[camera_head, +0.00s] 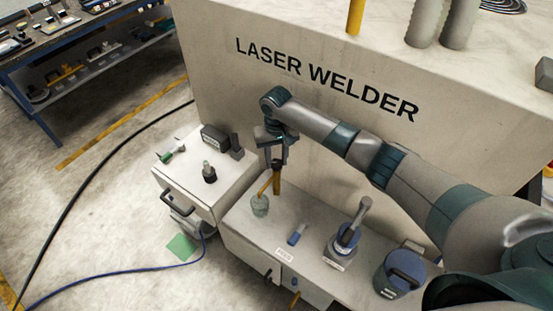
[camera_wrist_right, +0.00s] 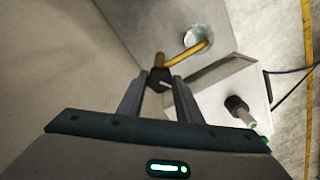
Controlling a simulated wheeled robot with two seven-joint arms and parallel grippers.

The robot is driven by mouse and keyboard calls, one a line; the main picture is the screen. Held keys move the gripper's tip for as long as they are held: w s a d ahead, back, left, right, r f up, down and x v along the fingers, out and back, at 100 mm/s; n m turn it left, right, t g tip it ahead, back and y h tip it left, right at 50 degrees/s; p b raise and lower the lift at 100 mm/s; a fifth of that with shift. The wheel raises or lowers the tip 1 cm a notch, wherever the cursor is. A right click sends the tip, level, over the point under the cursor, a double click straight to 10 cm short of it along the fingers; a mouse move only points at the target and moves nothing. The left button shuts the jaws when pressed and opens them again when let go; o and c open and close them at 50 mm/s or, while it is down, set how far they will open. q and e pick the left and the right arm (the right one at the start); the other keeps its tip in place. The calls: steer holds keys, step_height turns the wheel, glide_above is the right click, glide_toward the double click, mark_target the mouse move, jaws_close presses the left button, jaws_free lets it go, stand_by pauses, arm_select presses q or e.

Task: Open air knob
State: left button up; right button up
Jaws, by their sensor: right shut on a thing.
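The air knob (camera_wrist_right: 160,79) is a dark knob with a white mark, on the end of a bent yellow pipe (camera_wrist_right: 185,55). My right gripper (camera_wrist_right: 161,85) has its two fingers on either side of the knob and is shut on it. In the head view my right gripper (camera_head: 276,161) reaches down to the top of the yellow pipe (camera_head: 276,182), beside the welder wall. The fingers mostly hide the knob there. The pipe slants down to a greenish round fitting (camera_head: 260,205) on the bench top. My left gripper is out of view.
The large "LASER WELDER" housing (camera_head: 330,130) stands right behind the gripper. A blue-and-grey lever device (camera_head: 344,243) and a blue canister (camera_head: 399,272) stand on the bench. A white cabinet (camera_head: 190,190) is at left, with cables on the floor.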

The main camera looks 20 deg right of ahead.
mark_target(277, 162)
steer(key=shift+n, duration=0.3)
steer(key=o, duration=1)
steer(key=shift+o, duration=0.2)
step_height(277, 162, up, 17)
steer(key=shift+r, duration=0.2)
